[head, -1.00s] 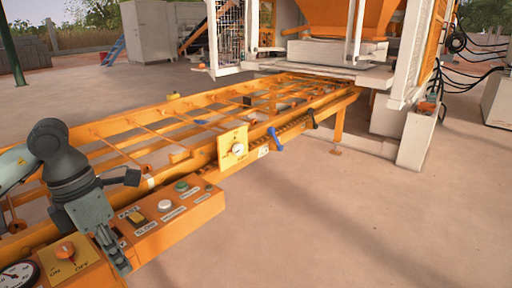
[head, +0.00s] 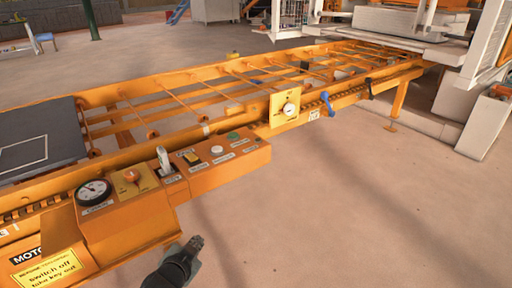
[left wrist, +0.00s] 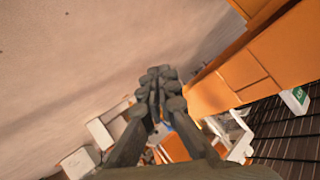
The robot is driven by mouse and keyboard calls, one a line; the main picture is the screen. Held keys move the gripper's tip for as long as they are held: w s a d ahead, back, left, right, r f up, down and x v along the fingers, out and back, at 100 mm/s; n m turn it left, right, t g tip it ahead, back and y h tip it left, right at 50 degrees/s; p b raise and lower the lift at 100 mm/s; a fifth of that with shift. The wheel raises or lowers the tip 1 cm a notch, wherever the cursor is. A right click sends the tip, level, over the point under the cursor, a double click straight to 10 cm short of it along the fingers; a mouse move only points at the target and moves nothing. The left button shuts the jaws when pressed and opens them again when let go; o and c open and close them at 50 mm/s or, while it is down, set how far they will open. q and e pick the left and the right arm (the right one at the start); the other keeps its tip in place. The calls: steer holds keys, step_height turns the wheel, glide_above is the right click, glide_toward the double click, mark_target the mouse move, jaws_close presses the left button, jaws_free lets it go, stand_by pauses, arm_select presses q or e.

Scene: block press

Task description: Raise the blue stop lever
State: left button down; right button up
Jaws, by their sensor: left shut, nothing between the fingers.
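The blue stop lever (head: 327,103) is on the near side of the orange conveyor frame, just right of a yellow plate with a dial (head: 285,108). It is small and leans up to the left. My left gripper (head: 194,246) is low at the bottom of the head view, in front of the control box and well apart from the lever. In the left wrist view its dark fingers (left wrist: 160,88) are together, with nothing between them. A small blue patch shows behind the fingers there, but I cannot tell what it is. My right gripper is not in view.
The orange control box (head: 215,165) carries a gauge (head: 94,192), knobs, a grey switch lever (head: 163,162) and buttons. A dark plate (head: 40,135) lies on the frame at left. The white and orange press stands at back right. The floor (head: 340,200) in front is clear.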

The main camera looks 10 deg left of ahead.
arm_select(q)
steer(key=s+f+n+g, duration=0.1)
steer(key=s+f+g, duration=0.3)
steer(key=s+f, duration=0.4)
steer(key=s+f+n+g, duration=0.2)
steer(key=s+f+g, duration=0.2)
steer(key=s+f, duration=0.4)
steer(key=s, duration=0.5)
steer(key=shift+s+d+n, duration=0.2)
steer(key=shift+d+n, duration=0.1)
steer(key=shift+d, duration=0.05)
